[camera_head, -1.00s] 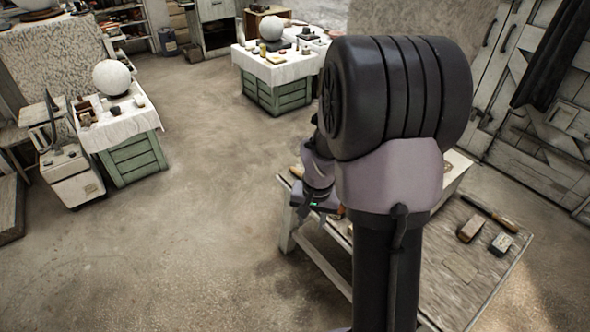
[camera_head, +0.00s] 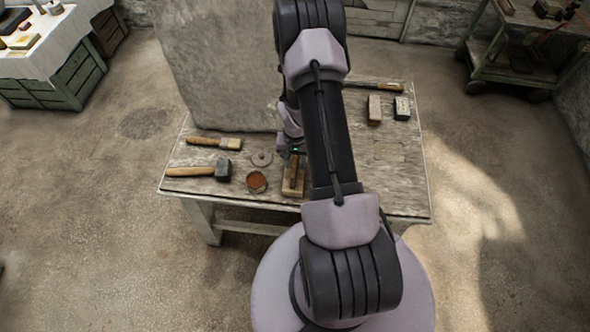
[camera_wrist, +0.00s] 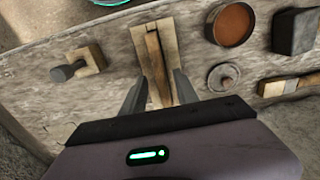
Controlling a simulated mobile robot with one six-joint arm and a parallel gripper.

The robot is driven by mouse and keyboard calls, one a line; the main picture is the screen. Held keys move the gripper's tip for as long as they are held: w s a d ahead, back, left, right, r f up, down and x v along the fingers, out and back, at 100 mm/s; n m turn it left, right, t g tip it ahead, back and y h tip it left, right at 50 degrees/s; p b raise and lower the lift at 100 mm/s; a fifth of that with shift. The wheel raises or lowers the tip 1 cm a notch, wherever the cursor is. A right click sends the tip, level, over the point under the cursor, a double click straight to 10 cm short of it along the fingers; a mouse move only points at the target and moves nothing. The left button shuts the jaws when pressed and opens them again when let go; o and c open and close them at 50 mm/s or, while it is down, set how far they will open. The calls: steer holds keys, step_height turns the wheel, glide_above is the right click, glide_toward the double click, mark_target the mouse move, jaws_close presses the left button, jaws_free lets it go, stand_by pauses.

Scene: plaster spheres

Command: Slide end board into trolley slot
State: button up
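A narrow brown board (camera_wrist: 155,65) stands or lies on a paler wooden base on the workbench; I cannot tell if it is the end board. In the head view the wooden piece (camera_head: 292,185) is partly hidden by my arm. My gripper (camera_wrist: 158,90) is open, its two fingers apart on either side of the board's near end. I cannot tell whether they touch it; it also shows in the head view (camera_head: 293,153). A green wheeled trolley (camera_head: 505,72) stands at the upper right; its slot cannot be made out.
The workbench (camera_head: 400,185) holds a brush (camera_head: 215,142), a mallet (camera_head: 200,172), a cup of reddish powder (camera_head: 256,181) and blocks (camera_head: 374,109). A tall plaster slab (camera_head: 215,70) stands behind. A knobbed block (camera_wrist: 78,63) lies left in the wrist view. Floor right of the bench is clear.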

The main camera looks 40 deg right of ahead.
step_height(320, 180, down, 3)
steer(key=shift+a+f+b, duration=0.1)
steer(key=shift+f+b, duration=0.1)
steer(key=shift+b, duration=0.25)
steer(key=shift+w+r, duration=0.1)
steer(key=shift+r, duration=0.05)
steer(key=shift+c, duration=0.3)
jaws_close()
